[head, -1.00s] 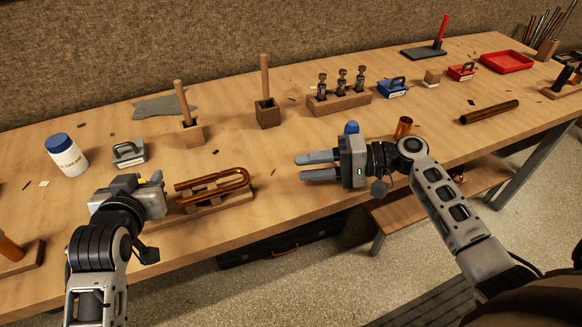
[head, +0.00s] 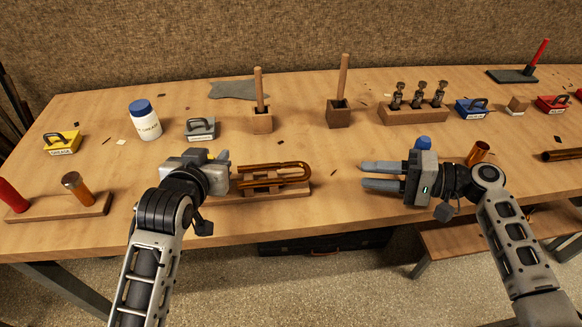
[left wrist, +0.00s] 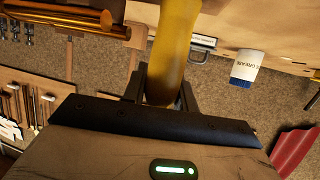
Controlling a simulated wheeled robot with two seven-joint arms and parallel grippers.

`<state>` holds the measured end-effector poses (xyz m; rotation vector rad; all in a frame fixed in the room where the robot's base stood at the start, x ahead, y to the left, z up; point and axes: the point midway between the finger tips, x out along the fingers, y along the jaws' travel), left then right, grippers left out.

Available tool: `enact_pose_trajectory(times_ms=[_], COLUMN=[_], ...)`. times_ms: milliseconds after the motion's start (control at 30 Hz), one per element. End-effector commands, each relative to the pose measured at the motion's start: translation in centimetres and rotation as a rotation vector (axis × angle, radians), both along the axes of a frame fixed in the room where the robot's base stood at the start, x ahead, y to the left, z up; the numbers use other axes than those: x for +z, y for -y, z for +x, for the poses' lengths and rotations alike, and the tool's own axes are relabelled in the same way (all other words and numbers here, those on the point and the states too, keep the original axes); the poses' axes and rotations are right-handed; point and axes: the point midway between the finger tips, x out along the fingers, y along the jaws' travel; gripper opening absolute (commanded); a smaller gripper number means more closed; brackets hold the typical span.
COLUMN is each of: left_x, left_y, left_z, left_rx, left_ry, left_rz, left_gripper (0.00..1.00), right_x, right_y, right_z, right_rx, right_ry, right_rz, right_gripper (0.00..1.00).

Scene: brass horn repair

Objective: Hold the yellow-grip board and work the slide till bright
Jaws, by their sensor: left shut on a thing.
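The slide (head: 290,168), a dull brass-brown U-shaped tube, lies on a wooden cradle (head: 262,192) near the bench's front edge. My left gripper (head: 226,158) is beside the slide's left end. It is shut on the yellow grip (left wrist: 172,50), which stands out thick between the fingers in the left wrist view. The board under that grip is not clearly visible, so I cannot tell whether it touches the slide. Brass tubing (left wrist: 60,18) also crosses the upper left of that view. My right gripper (head: 381,176) is open and empty, right of the slide above the bench.
A yellow handled block (head: 61,143), a white jar (head: 146,122) and a grey handled block (head: 201,130) stand behind on the left. Wooden holders (head: 338,115) stand at the back. A short copper tube (head: 478,153) is near my right wrist. Bare bench lies between slide and right gripper.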

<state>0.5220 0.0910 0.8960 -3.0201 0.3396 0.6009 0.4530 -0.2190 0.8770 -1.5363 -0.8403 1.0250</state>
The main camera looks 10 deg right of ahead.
Motion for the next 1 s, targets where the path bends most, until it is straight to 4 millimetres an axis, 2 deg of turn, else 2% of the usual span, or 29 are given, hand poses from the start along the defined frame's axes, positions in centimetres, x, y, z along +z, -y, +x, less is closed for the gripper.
enact_pose_trajectory(times_ms=[33,67,133,167,433,567,1000], left_x=[0.1,0.1,0.0,0.0,0.0,0.3,3.7], left_y=[0.0,0.0,0.0,0.0,0.0,-0.2,-2.0], left_z=[0.0,0.0,0.0,0.0,-0.1,-1.0,-8.8], left_rx=[-0.001,-0.001,0.000,0.000,0.000,0.000,-0.001], left_ry=[0.001,0.001,0.001,0.001,0.001,-0.001,0.000], left_rz=[-0.001,-0.001,0.000,-0.001,0.000,0.000,0.000], left_gripper=[0.06,0.31,0.50,0.54,0.54,0.54,0.54], right_x=[0.0,0.0,0.0,0.0,0.0,0.0,0.0], right_y=[0.0,0.0,0.0,0.0,0.0,0.0,0.0], right_z=[0.0,0.0,0.0,0.0,0.0,0.0,0.0], right_rx=[0.000,0.000,0.000,0.000,0.000,0.000,0.000], right_ry=[0.000,0.000,0.000,0.000,0.000,0.000,0.000], right_rz=[0.000,0.000,0.000,0.000,0.000,0.000,0.000], right_gripper=[0.35,0.35,0.35,0.35,0.35,0.35,0.35])
